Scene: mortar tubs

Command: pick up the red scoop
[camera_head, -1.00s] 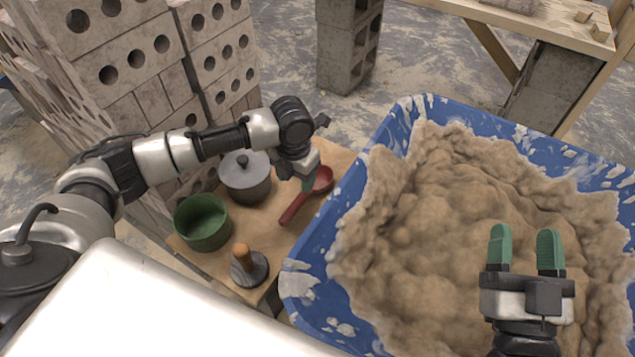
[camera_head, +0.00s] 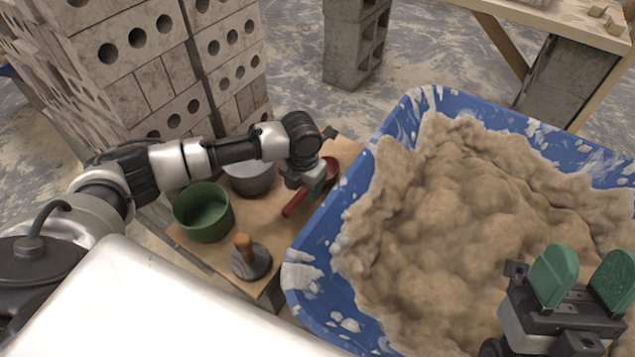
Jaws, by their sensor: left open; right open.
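The red scoop (camera_head: 294,205) lies on the wooden board, its handle pointing toward the lower left and its bowl toward the upper right. My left gripper (camera_head: 314,194) is directly over the scoop, and its body hides the middle of it. Its fingertips are hidden, so I cannot see whether they touch the scoop. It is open. My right gripper (camera_head: 583,275) is open and empty, with green finger pads, above the right part of the mortar tub.
The blue tub (camera_head: 318,250) of mortar (camera_head: 440,220) stands close on the right. Stacked bricks (camera_head: 150,70) rise behind.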

